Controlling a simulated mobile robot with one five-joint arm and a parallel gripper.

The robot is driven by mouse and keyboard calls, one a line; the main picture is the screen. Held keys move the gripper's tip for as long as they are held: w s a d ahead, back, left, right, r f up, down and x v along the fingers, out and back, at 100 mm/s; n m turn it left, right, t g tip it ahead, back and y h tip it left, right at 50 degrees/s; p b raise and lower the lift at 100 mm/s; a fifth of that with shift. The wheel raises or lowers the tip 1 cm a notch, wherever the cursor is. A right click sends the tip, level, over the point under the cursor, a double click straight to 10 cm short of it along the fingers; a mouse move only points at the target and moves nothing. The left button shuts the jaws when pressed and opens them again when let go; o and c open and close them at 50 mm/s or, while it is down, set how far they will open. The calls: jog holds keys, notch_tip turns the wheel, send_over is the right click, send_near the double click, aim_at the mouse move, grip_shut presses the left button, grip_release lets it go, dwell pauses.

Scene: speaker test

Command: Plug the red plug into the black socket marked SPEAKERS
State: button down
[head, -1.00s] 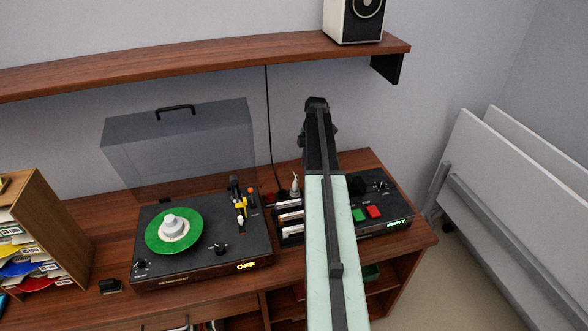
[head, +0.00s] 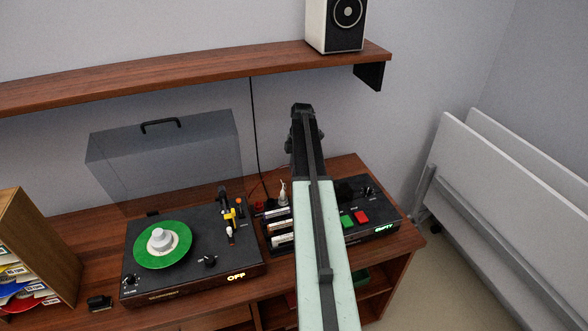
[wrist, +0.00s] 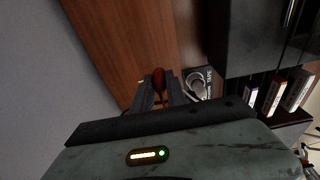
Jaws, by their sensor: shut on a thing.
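In the wrist view my gripper (wrist: 160,92) is shut on the red plug (wrist: 159,77), which shows as a dark red body between the fingertips. The brown wood of the desk lies beyond it. Just right of the fingers is a small black box (wrist: 209,78) with pale lettering, too small to read; I cannot tell if it is the SPEAKERS socket. A pale curved thing shows beside it. The plug appears apart from the box. In the head view my arm hides the fingertips and the plug.
In the head view a turntable (head: 196,250) with a green disc stands left. A black deck (head: 371,206) lies right. A speaker (head: 335,27) sits on the wall shelf (head: 190,76).

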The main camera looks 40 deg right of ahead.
jog(key=s+a+r+p, duration=0.1)
jog(key=a+r+p, duration=0.2)
jog(key=a, duration=1)
jog(key=shift+s+a+f+b, duration=0.1)
jog(key=shift+a+f+b, duration=0.05)
jog(key=shift+f+b, duration=2.25)
jog(key=shift+f+b, duration=1.35)
jog(key=shift+b, duration=0.1)
jog(key=c, duration=1.3)
grip_release()
jog(key=shift+o, duration=0.5)
jog(key=o, duration=0.3)
jog(key=shift+o, duration=0.2)
jog(key=shift+r, duration=0.15)
notch_tip(320, 180, up, 5)
jog(key=p, duration=0.5)
